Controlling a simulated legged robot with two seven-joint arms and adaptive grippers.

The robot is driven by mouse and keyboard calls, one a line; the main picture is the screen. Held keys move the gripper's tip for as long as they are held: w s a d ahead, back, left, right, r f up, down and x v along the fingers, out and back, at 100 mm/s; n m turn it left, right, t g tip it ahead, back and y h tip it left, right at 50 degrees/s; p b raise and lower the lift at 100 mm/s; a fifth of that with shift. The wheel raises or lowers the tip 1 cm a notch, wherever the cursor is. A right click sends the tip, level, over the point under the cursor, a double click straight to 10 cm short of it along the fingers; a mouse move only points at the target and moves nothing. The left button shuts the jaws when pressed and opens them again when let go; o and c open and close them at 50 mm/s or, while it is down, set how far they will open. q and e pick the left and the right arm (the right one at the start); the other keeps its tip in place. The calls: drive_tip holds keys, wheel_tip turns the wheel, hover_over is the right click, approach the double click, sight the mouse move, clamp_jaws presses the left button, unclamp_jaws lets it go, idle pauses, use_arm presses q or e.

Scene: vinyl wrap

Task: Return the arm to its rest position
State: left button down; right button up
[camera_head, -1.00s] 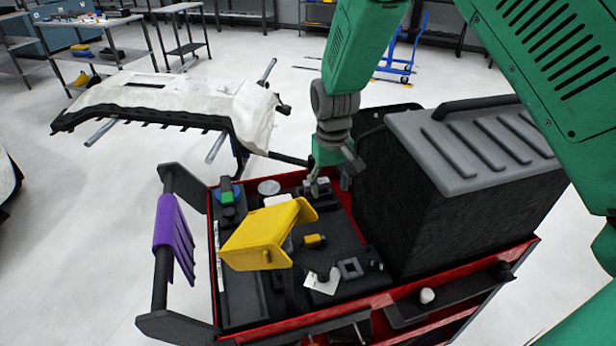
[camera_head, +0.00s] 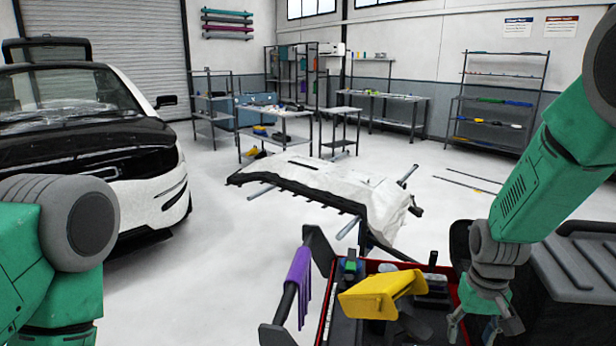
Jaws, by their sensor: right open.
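My right arm comes in from the right, and its gripper (camera_head: 482,328) hangs fingers down at the right side of the tool cart (camera_head: 462,272). Its fingers are apart and I see nothing between them. The fingertips are near the bottom edge of the picture. On the left, only links of my left arm show; the left gripper is out of view.
A black case (camera_head: 575,262) stands at the right. A wrapped white panel (camera_head: 335,188) lies on a stand behind. A car (camera_head: 90,135) is at the left.

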drive_tip(key=s+f, duration=0.1)
drive_tip(key=f, duration=0.1)
drive_tip(key=s+f, duration=0.1)
drive_tip(key=f, duration=0.1)
drive_tip(key=s+d+f, duration=0.1)
drive_tip(key=s+f, duration=0.1)
drive_tip(key=shift+f, duration=0.25)
drive_tip(key=s+a+f+n, duration=0.15)
drive_tip(key=s+f, duration=0.45)
drive_tip(key=s, duration=0.7)
drive_tip(key=s+a+f+n, duration=0.15)
drive_tip(key=s+f, duration=0.35)
drive_tip(key=s, duration=0.7)
use_arm(q)
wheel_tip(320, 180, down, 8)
drive_tip(key=b, duration=0.8)
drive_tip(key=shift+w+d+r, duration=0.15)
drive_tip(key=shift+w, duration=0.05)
use_arm(e)
wheel_tip(320, 180, down, 8)
drive_tip(key=shift+s+a+r+t, duration=0.15)
drive_tip(key=shift+s+a+t, duration=0.05)
drive_tip(key=shift+s+t, duration=0.15)
drive_tip(key=shift+w, duration=0.1)
